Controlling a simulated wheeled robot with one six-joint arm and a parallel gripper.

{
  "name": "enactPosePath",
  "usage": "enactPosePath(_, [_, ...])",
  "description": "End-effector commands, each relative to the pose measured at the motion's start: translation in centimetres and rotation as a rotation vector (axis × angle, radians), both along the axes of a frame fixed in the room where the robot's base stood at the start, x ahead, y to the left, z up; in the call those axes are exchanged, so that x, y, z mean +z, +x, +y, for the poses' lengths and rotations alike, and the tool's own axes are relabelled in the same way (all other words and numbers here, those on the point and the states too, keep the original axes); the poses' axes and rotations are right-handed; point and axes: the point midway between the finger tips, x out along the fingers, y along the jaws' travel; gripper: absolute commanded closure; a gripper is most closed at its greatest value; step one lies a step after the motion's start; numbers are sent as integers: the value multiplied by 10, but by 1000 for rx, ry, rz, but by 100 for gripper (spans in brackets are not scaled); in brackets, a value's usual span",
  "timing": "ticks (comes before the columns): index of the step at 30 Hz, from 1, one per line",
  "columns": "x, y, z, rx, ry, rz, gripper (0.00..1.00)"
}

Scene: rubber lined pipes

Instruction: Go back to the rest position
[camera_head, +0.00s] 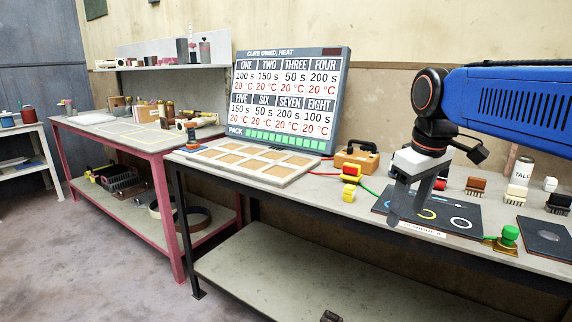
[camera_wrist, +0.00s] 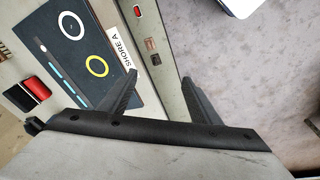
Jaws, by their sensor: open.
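My gripper (camera_head: 408,208) hangs from my blue arm over the front edge of the near grey table (camera_head: 345,203). Its fingers point down, beside the dark panel with rings (camera_head: 462,216). In the wrist view my gripper (camera_wrist: 160,82) shows two black fingers spread apart with nothing between them. The dark panel (camera_wrist: 75,40), with a white ring, a yellow ring and a "SHORE A" label, lies to the left of the fingers there. I cannot tell the exact height of the fingertips above the table.
A board with times and temperatures (camera_head: 285,100) stands behind a tray of square pads (camera_head: 215,172). A red-framed table (camera_head: 120,138) stands left. The floor in front is clear.

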Motion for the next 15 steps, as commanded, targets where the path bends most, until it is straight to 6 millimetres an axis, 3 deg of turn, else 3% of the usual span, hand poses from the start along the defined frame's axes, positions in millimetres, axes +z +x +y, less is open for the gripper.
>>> enactPosePath(3, [-25,-33,-7,-83,17,-35,43])
enactPosePath(15, [-124,-130,-22,-357,95,-152,43])
